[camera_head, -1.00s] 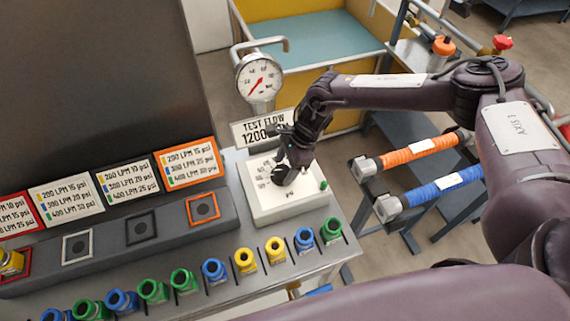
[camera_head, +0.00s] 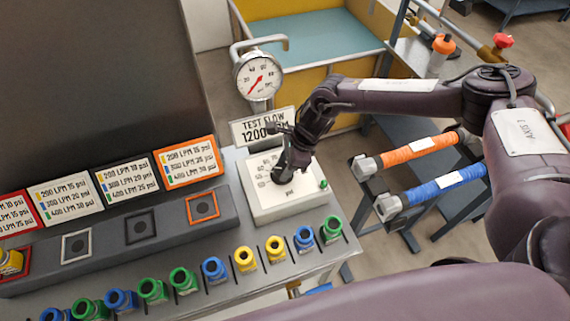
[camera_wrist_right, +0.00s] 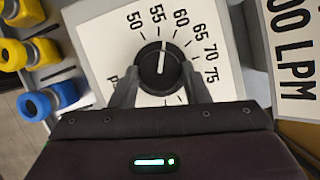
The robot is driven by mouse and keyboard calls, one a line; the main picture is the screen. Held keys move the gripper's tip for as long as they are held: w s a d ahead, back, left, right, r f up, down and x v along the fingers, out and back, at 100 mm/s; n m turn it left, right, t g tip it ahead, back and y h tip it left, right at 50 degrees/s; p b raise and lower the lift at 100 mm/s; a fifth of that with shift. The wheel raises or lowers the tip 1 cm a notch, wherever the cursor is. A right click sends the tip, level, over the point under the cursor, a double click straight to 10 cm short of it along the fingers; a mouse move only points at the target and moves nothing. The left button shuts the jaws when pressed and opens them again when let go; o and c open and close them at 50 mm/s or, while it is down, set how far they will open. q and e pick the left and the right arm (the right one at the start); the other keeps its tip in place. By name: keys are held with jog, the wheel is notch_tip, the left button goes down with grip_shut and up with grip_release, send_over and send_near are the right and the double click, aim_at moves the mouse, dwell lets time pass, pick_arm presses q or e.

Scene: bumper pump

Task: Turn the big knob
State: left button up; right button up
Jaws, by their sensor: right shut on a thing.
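The big knob (camera_wrist_right: 160,66) is black and round with a white pointer line. It stands on a white dial box (camera_head: 262,209) under the gauge. My right gripper (camera_wrist_right: 160,78) is shut on the knob, one finger on each side. In the head view the right gripper (camera_head: 284,168) comes down on the box from above and hides most of the knob. My left gripper is not in view.
A round gauge (camera_head: 258,77) with a red needle stands behind the box. A TEST FLOW sign (camera_head: 262,128) is between them. Several coloured fittings (camera_head: 244,259) line the bench's front edge. Orange (camera_head: 418,147) and blue (camera_head: 440,187) cylinders lie on a rack at right.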

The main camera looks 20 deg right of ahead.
jog(key=m+t, duration=0.1)
jog(key=m, duration=0.4)
jog(key=shift+s+a+m+t+h+b, duration=0.15)
jog(key=shift+m+t+h+b, duration=0.15)
jog(key=shift+t+h+b, duration=0.1)
jog(key=m, duration=0.2)
jog(key=m+t+h, duration=0.1)
jog(key=m, duration=0.1)
jog(key=shift+s+a+r, duration=0.1)
jog(key=shift+a+r, duration=0.05)
jog(key=m+h, duration=0.1)
jog(key=m, duration=0.1)
jog(key=m+p, duration=0.1)
jog(key=m, duration=0.1)
jog(key=shift+a+r+t+h, duration=0.1)
jog(key=shift+a+t+h, duration=0.05)
jog(key=shift+t+h, duration=0.25)
jog(key=shift+m+h+p, duration=0.8)
jog(key=shift+m+p, duration=0.45)
jog(key=shift+m, duration=0.65)
jog(key=o, duration=1)
jog(key=shift+f, duration=0.2)
jog(key=shift+c, duration=0.2)
jog(key=shift+a, duration=0.1)
